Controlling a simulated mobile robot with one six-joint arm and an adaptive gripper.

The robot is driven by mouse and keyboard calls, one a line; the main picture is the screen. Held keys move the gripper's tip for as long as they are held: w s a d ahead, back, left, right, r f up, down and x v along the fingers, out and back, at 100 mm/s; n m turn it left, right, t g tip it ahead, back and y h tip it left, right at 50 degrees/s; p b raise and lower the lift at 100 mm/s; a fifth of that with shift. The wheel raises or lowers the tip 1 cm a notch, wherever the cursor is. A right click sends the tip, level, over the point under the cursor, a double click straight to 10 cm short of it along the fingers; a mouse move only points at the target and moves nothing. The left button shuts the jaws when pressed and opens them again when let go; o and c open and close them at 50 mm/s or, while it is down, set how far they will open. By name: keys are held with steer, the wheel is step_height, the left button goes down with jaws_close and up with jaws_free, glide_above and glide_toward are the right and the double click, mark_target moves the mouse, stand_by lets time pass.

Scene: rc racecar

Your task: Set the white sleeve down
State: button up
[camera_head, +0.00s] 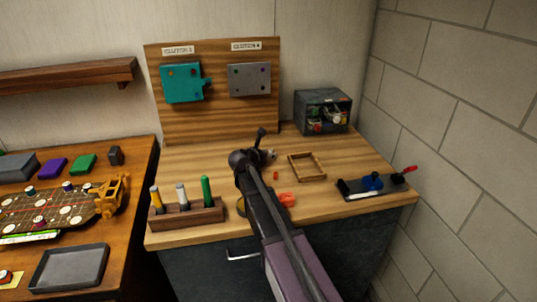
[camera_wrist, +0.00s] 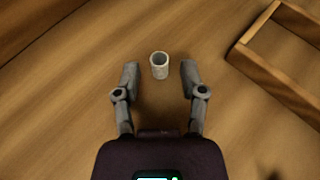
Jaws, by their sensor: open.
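The white sleeve (camera_wrist: 159,66) stands upright on the wooden tabletop in the wrist view, a small pale hollow cylinder with its open end up. My gripper (camera_wrist: 159,78) is open, with one finger on each side of the sleeve and a clear gap to it on both sides. The sleeve sits just past the fingertips, centred between them. In the head view my gripper (camera_head: 268,155) is over the middle of the right bench, and the sleeve cannot be made out clearly there.
An empty wooden frame tray (camera_head: 292,169) lies right of my gripper; its edge also shows in the wrist view (camera_wrist: 275,82). Orange pieces (camera_head: 287,200) lie near my arm.

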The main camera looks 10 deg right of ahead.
steer(key=shift+r, duration=0.15)
steer(key=shift+s+a+r, duration=0.1)
steer(key=shift+s+a, duration=0.05)
steer(key=shift+s, duration=0.1)
steer(key=shift+p+v, duration=1.5)
steer(key=shift+v, duration=1.95)
